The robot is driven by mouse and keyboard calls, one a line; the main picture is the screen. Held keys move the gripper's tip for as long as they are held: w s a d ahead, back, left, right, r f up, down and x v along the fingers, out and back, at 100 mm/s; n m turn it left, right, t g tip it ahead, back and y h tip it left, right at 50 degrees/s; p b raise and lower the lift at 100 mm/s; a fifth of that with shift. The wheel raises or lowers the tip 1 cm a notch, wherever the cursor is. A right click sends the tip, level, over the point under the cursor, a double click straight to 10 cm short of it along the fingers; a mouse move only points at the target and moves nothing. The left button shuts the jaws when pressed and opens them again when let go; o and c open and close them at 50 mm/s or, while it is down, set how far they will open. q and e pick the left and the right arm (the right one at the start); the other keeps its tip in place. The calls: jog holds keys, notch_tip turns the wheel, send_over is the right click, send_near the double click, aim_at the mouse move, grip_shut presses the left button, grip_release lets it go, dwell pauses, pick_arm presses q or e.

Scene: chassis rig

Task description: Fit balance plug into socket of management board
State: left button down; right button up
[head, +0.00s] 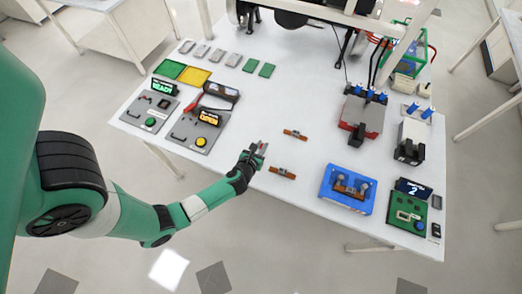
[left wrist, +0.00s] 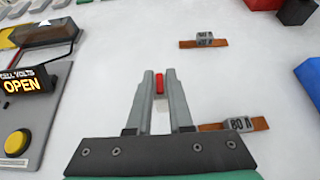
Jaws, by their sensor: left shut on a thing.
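My left gripper (head: 262,149) reaches in over the front middle of the white table. In the left wrist view its two grey fingers (left wrist: 160,82) are shut on a small red piece (left wrist: 159,83), which shows between the fingertips. I take it for the balance plug, but its shape is mostly hidden by the fingers. A green circuit board (head: 407,213) at the table's front right looks like the management board. It stands well to the right of my left gripper, and its socket is too small to make out. My right gripper is not in view.
Two orange strips with grey blocks (head: 282,173) (head: 295,133) lie near the gripper. A blue fixture (head: 347,200) stands between gripper and board. A dark display reading 2 (head: 412,188) is behind the board. A panel reading OPEN (head: 208,117) is at left.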

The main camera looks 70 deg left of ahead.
pick_arm(q)
jog(key=shift+a+f, duration=0.25)
jog(key=shift+a, duration=0.05)
jog(key=shift+a+f, duration=0.15)
jog(key=shift+f, duration=0.15)
notch_tip(320, 180, down, 3)
jog(key=b, duration=0.2)
jog(key=shift+f+b, duration=0.15)
jog(key=shift+b, duration=0.15)
jog(key=c, duration=1.3)
grip_release()
jog(key=o, duration=0.5)
